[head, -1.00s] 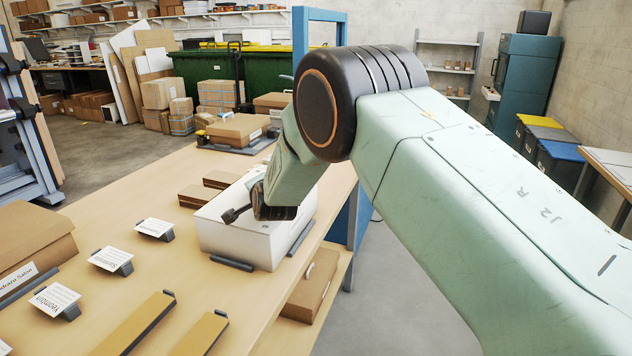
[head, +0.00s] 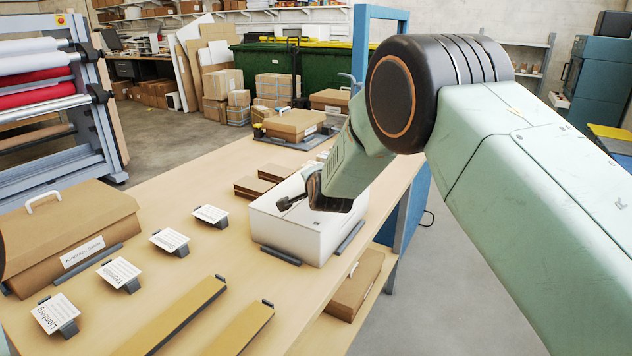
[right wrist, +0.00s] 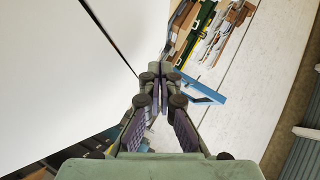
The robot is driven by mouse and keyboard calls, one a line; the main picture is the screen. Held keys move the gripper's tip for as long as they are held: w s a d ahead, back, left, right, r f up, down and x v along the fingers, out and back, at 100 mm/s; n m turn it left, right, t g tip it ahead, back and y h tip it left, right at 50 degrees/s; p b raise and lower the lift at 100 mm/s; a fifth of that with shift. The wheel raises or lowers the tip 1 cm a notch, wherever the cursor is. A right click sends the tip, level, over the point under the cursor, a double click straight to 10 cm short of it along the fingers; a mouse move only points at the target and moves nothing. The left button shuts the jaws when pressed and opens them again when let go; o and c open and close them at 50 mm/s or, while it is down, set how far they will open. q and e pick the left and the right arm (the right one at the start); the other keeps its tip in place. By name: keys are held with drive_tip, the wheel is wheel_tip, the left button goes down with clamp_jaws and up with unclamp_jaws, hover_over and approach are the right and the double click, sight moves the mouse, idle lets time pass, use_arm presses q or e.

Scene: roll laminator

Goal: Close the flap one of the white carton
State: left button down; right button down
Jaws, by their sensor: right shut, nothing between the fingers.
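The white carton (head: 292,234) stands on the wooden table, between dark holders at its base. Its top looks mostly flat in the head view, but my right gripper and arm cover part of it. In the right wrist view, white carton panels (right wrist: 60,70) fill the left side, with a thin dark line between two of them. I cannot tell which panel is flap one. My right gripper (head: 286,204) is over the carton's top, close to it; touching or not is unclear. Its fingers (right wrist: 160,82) are together and empty. My left gripper is not in view.
Small brown boxes (head: 262,181) lie behind the carton. Several label cards (head: 170,240) stand left of it, and a large brown box with a handle (head: 70,232) stands farther left.

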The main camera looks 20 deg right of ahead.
drive_tip(key=v, duration=1.2)
drive_tip(key=shift+s+d, duration=0.1)
drive_tip(key=shift+f, duration=0.1)
